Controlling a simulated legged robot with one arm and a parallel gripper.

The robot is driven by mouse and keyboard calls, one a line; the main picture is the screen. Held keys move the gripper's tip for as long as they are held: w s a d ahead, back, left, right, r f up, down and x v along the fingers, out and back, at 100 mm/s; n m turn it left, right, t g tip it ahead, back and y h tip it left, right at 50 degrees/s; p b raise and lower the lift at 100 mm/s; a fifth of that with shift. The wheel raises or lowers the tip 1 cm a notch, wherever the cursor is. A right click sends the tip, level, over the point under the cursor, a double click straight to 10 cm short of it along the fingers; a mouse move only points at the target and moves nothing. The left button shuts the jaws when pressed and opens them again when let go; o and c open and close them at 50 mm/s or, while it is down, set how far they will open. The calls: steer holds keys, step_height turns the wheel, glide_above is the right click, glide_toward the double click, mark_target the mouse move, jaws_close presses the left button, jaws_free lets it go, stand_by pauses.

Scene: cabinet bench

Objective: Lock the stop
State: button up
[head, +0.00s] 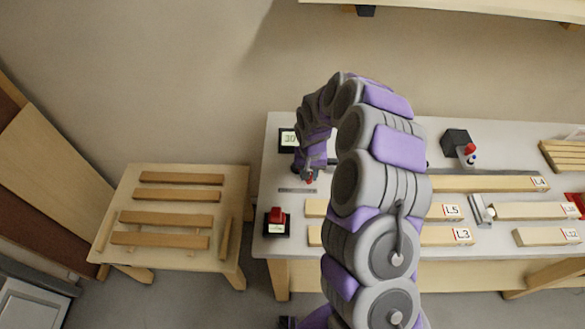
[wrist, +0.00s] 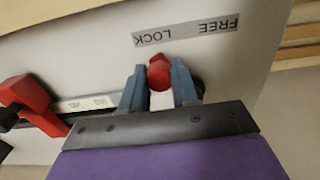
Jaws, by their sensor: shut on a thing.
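A red knob (wrist: 159,73) stands between the two blue-grey fingers of my gripper (wrist: 158,82) in the wrist view, and the fingers are shut on it. A pale part shows just below the knob; a dark round part shows beside the right finger. A label strip (wrist: 186,30) reading FREE and LOCK appears upside down above the knob; the knob is nearer its LOCK end. A red block (wrist: 27,100) sits on a dark rail with a white scale at the left. In the head view my gripper (head: 309,174) is low over the bench, by the label strip (head: 298,190).
The white bench (head: 275,165) carries a display reading 30 (head: 289,139), a red switch on a black base (head: 277,217), and several labelled wooden strips (head: 490,183). A black device with a red top (head: 462,145) stands at the right. A wooden rack (head: 172,176) stands left.

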steer(key=shift+w+d, duration=0.2)
steer(key=shift+d, duration=0.2)
stand_by(0.5)
steer(key=o, duration=0.7)
steer(key=shift+r, duration=0.15)
steer(key=shift+r+p, duration=1.35)
steer(key=shift+r, duration=3.05)
